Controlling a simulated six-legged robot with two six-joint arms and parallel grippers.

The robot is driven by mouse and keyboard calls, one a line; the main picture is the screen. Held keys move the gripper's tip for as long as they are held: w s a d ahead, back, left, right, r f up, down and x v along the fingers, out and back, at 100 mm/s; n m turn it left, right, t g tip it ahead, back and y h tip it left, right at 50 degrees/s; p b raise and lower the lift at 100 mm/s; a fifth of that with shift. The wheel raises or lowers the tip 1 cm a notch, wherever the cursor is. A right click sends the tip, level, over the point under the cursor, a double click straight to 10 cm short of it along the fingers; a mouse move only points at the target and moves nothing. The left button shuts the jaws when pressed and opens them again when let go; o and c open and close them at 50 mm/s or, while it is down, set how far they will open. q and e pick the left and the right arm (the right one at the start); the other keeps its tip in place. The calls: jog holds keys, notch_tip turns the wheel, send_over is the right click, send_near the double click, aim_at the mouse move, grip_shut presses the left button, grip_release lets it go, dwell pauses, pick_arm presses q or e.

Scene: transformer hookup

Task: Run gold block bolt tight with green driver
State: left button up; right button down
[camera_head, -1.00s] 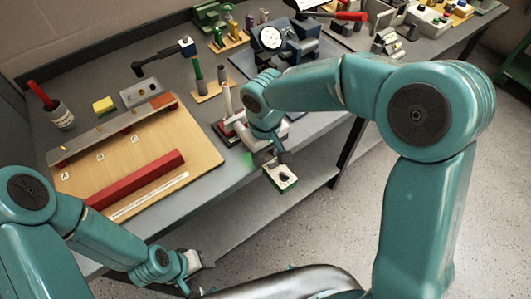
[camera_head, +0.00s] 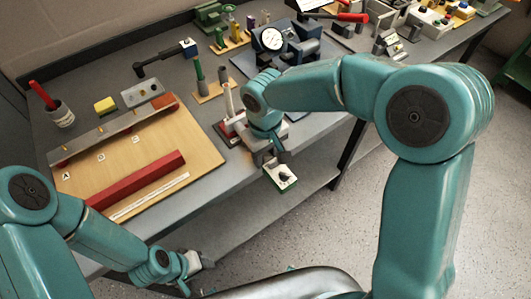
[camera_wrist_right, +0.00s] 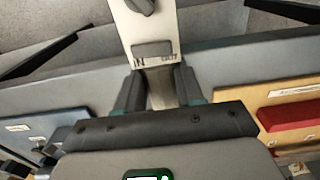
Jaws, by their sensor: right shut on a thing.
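My right gripper (camera_head: 272,157) hangs at the bench's front edge. It is shut on a small pale box (camera_head: 282,175) with a dark knob and a green rim. In the right wrist view the box's white face (camera_wrist_right: 150,28) rises from between the fingers (camera_wrist_right: 160,88). I cannot pick out a gold block bolt for certain. My left gripper (camera_head: 195,263) is low in front of the bench; its fingers are unclear.
A wooden board (camera_head: 205,150) with a grey rail, a red bar (camera_head: 137,178) and lettered labels lies at left. A red-and-white fixture (camera_head: 230,127) stands close behind the right gripper. A dial gauge (camera_head: 271,38) is farther back. Floor is clear right of the bench.

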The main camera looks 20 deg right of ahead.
aim_at(276, 168)
jog(key=shift+s+d+b, duration=0.2)
jog(key=shift+s+b, duration=0.2)
jog(key=shift+s, duration=0.2)
jog(key=shift+s+d+b, duration=0.25)
jog(key=shift+s+d, duration=0.05)
jog(key=shift+s, duration=0.45)
jog(key=shift+s+d+b, duration=0.25)
jog(key=shift+s, duration=0.5)
